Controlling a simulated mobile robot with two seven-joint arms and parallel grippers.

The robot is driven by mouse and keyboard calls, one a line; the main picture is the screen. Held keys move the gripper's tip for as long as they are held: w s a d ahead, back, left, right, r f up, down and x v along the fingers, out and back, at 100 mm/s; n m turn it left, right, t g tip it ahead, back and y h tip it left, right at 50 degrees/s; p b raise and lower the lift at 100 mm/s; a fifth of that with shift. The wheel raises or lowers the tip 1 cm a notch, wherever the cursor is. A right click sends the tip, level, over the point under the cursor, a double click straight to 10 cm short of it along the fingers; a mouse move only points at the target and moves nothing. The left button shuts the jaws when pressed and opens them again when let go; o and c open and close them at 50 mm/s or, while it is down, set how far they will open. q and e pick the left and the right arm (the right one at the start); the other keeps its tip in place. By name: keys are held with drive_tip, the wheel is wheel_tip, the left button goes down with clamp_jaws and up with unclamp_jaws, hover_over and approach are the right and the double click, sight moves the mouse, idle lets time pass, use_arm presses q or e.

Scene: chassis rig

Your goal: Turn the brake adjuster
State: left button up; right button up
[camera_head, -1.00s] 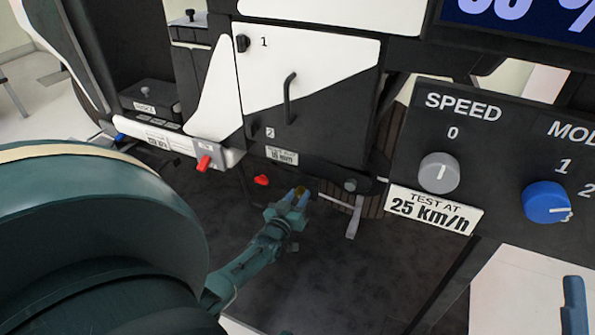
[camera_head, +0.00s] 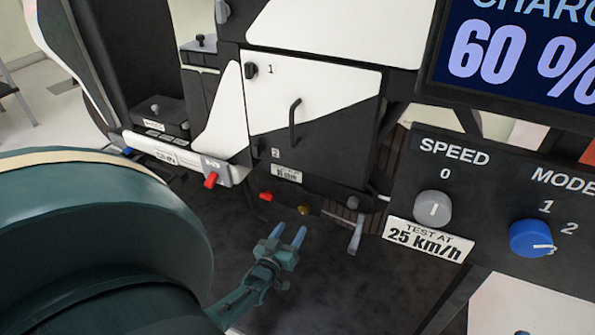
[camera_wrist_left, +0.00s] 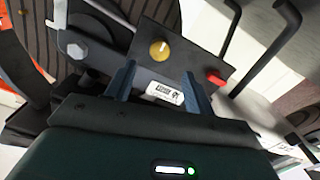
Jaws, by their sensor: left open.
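The brake adjuster seems to be the small brass-yellow knob (camera_head: 304,210) low on the rig, below the white-and-black door. In the left wrist view the knob (camera_wrist_left: 160,50) is round with a pale pointer line and sits on a dark plate, beyond and between my fingertips. My left gripper (camera_head: 288,235) is open and empty, short of the knob and below it in the head view; its two blue-grey fingers also show in the left wrist view (camera_wrist_left: 158,80). A small label (camera_wrist_left: 165,93) lies between the fingers there. My right gripper is not in view.
A red knob (camera_head: 266,197) sits just left of the brass knob, and a grey lever (camera_head: 356,235) hangs to its right. A red switch (camera_head: 211,180) is farther left. The control panel (camera_head: 480,205) with grey and blue dials stands at right. Dark floor below is clear.

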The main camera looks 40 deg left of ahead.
use_arm(q)
drive_tip(key=p+v, duration=0.1)
drive_tip(key=v, duration=0.4)
drive_tip(key=shift+s+d, duration=0.1)
drive_tip(key=shift+s, duration=0.05)
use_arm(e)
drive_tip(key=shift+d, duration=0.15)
use_arm(q)
drive_tip(key=shift+d+f, duration=0.1)
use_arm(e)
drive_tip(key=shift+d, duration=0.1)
